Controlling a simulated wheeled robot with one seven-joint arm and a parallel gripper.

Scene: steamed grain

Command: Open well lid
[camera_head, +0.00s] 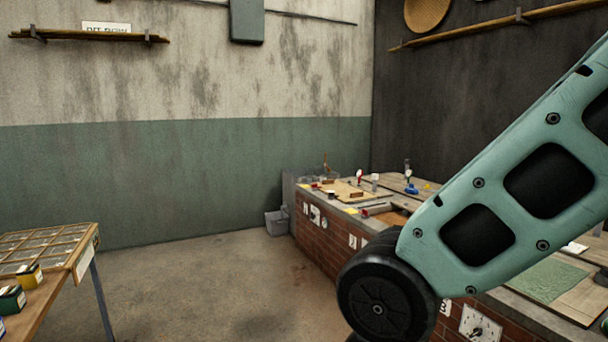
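I cannot make out for certain which thing is the well lid. A brick-sided counter (318,228) runs along the right wall. Several flat wooden pieces lie on its top, among them a light board (352,191) at the far end. Another wooden panel with a green mat (546,281) on it lies at the near right. Any of these may be a lid, and I see no opened well. My teal arm covers the right side and hides part of the counter. My gripper is outside the picture.
A wooden table with a gridded tray (86,263) and small boxes (30,275) stands at the left. A grey bin (276,222) sits on the floor by the counter's far end. The concrete floor (210,290) between is clear.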

